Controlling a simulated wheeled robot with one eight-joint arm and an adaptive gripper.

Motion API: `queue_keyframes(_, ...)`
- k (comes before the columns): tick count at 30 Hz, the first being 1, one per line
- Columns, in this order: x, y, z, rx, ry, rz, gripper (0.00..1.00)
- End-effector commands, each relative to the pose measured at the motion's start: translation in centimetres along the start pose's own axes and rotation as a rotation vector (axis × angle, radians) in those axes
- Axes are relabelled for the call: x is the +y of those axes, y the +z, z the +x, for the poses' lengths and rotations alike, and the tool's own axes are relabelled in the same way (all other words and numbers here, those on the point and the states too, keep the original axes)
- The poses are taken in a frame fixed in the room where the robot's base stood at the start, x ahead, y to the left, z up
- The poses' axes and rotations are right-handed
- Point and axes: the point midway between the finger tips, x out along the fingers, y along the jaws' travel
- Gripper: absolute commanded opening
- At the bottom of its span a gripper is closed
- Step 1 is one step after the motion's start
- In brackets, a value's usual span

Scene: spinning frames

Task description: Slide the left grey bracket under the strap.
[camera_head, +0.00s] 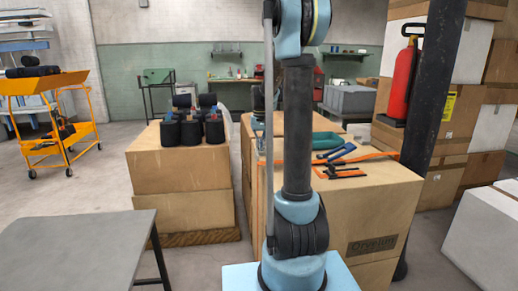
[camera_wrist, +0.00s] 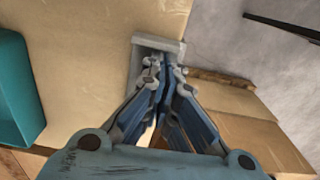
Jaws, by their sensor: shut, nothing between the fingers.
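In the wrist view a pale grey bracket (camera_wrist: 172,46) lies at the edge of a cardboard box top, just beyond my fingertips. My gripper (camera_wrist: 164,74) is shut and empty. Its fingers overlap the near part of the bracket in the picture, and I cannot tell whether they touch it. An orange strap (camera_head: 375,157) lies across the top of the right-hand box in the head view. The strap does not show in the wrist view. I cannot make out the bracket in the head view, where my arm covers part of the box top.
A teal tray (camera_wrist: 18,90) stands left of my gripper in the wrist view. Blue and black tools (camera_head: 338,153) lie near the strap. Black spools (camera_head: 192,128) stand on another box. A dark post (camera_head: 432,95) and a red extinguisher (camera_head: 402,80) stand at right.

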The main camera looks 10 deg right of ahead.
Motion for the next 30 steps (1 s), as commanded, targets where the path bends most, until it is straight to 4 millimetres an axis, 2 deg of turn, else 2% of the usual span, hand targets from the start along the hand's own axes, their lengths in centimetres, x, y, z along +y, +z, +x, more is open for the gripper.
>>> queue_keyframes(3,0.0,2.2,0.0,0.000,0.000,0.000,0.00)
queue_keyframes(12,0.0,7.0,0.0,0.000,0.000,-0.001,0.00)
queue_keyframes(30,-0.1,15.6,0.0,0.000,0.000,-0.002,0.00)
